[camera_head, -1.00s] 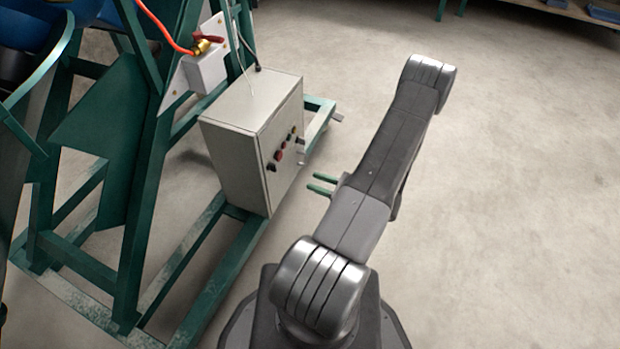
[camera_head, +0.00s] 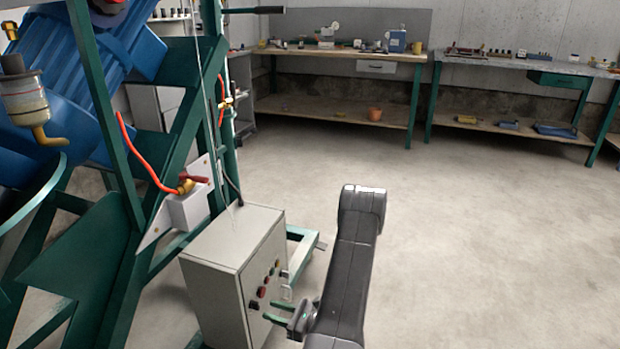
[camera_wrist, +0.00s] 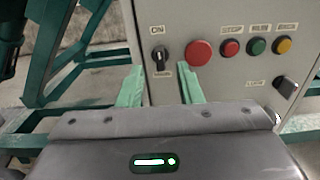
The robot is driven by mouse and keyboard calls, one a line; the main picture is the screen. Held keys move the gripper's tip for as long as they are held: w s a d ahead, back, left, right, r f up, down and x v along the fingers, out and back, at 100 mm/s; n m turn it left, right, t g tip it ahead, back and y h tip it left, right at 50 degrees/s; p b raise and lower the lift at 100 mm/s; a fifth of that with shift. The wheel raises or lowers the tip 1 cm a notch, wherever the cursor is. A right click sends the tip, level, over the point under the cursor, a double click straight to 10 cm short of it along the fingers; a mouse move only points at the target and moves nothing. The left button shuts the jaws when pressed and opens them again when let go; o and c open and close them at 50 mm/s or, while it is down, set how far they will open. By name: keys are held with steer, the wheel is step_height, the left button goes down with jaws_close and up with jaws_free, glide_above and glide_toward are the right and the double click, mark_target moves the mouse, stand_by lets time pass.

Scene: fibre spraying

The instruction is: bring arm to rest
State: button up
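My gripper (camera_head: 267,310) has two green fingers, seen in the head view at the lower right of a grey control box (camera_head: 215,262). In the wrist view my gripper (camera_wrist: 162,84) is open, its fingers apart with nothing between them. I cannot tell how far the fingertips are from the panel. My dark grey arm rises at the centre right of the head view.
A green steel frame (camera_head: 110,235) with blue machinery (camera_head: 75,75) stands at left, an orange hose (camera_head: 143,160) on it. Workbenches (camera_head: 340,52) line the back wall. The concrete floor on the right is clear.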

steer(key=x, duration=0.5)
steer(key=shift+b, duration=0.3)
steer(key=shift+d, duration=0.1)
steer(key=p+v, duration=0.2)
steer(key=v, duration=1.2)
steer(key=b+x, duration=0.2)
steer(key=x, duration=1.2)
steer(key=shift+a, duration=0.2)
steer(key=shift+d+n, duration=0.2)
steer(key=shift+n, duration=0.7)
steer(key=n+p, duration=0.1)
steer(key=n, duration=0.5)
steer(key=shift+s, duration=0.15)
steer(key=p, duration=0.2)
glide_toward(258, 306)
steer(key=v, duration=0.3)
steer(key=shift+d+f, duration=0.2)
